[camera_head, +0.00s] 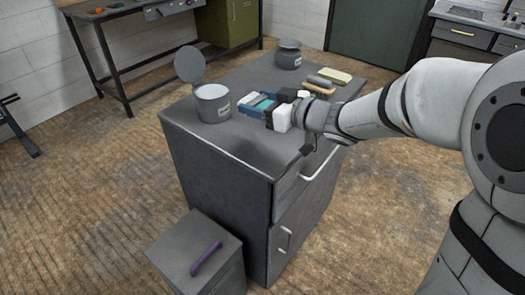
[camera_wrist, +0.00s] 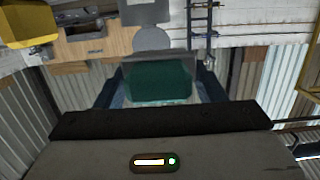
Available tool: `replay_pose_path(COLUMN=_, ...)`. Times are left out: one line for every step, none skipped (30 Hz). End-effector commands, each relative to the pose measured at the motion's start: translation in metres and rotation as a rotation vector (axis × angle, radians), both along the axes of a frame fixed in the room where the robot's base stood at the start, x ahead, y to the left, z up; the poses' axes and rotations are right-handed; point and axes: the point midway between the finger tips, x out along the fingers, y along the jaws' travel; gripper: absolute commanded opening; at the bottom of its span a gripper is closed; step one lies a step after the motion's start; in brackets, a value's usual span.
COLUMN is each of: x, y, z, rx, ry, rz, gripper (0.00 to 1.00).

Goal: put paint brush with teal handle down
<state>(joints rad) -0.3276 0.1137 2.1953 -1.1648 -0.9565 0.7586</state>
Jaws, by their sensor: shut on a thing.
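The paint brush with teal handle (camera_head: 263,102) is in my gripper (camera_head: 257,103), whose blue fingers are shut on it. The gripper is over the top of the grey cabinet (camera_head: 245,140), just right of a grey pot. I cannot tell whether the brush touches the top. In the wrist view a dark teal block (camera_wrist: 158,82), seemingly the handle, fills the space between the fingers (camera_wrist: 158,92). The bristles cannot be made out.
The labelled grey pot (camera_head: 213,107) has a round lid (camera_head: 188,64) raised behind it. A grey jar (camera_head: 288,56) stands at the back. A tan-handled thing (camera_head: 318,89) and a pale block (camera_head: 336,75) lie behind my wrist. The cabinet top's front left is clear.

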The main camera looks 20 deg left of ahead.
Motion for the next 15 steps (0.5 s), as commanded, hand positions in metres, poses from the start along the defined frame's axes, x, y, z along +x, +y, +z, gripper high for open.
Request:
replay_pose_path(x=0.001, y=-0.001, z=-0.008, rx=0.000, ry=0.001, rz=-0.001, gripper=0.36)
replay_pose_path(x=0.001, y=-0.001, z=-0.012, rx=0.000, ry=0.002, rz=-0.002, gripper=0.36)
replay_pose_path(x=0.001, y=-0.001, z=-0.019, rx=-0.001, ry=0.003, rz=-0.003, gripper=0.36)
replay_pose_path(x=0.001, y=-0.001, z=-0.025, rx=0.000, ry=0.005, rz=-0.004, gripper=0.36)
replay_pose_path(x=0.001, y=-0.002, z=-0.031, rx=-0.001, ry=0.004, rz=-0.004, gripper=0.36)
replay_pose_path(x=0.001, y=-0.002, z=-0.039, rx=0.000, ry=0.005, rz=-0.004, gripper=0.36)
replay_pose_path(x=0.001, y=-0.002, z=-0.045, rx=0.000, ry=0.005, rz=-0.004, gripper=0.36)
replay_pose_path(x=0.002, y=-0.002, z=-0.050, rx=0.000, ry=0.005, rz=-0.005, gripper=0.36)
replay_pose_path(x=0.002, y=-0.002, z=-0.055, rx=-0.001, ry=0.004, rz=-0.006, gripper=0.36)
replay_pose_path(x=0.002, y=-0.002, z=-0.059, rx=0.000, ry=0.002, rz=-0.005, gripper=0.36)
replay_pose_path(x=0.002, y=-0.002, z=-0.062, rx=0.000, ry=0.002, rz=-0.005, gripper=0.36)
replay_pose_path(x=0.002, y=-0.002, z=-0.064, rx=0.001, ry=0.002, rz=-0.005, gripper=0.36)
replay_pose_path(x=0.002, y=-0.002, z=-0.066, rx=0.001, ry=0.002, rz=-0.005, gripper=0.36)
replay_pose_path(x=0.002, y=-0.002, z=-0.067, rx=0.000, ry=0.001, rz=-0.005, gripper=0.36)
replay_pose_path(x=0.002, y=-0.003, z=-0.070, rx=0.000, ry=0.001, rz=-0.006, gripper=0.36)
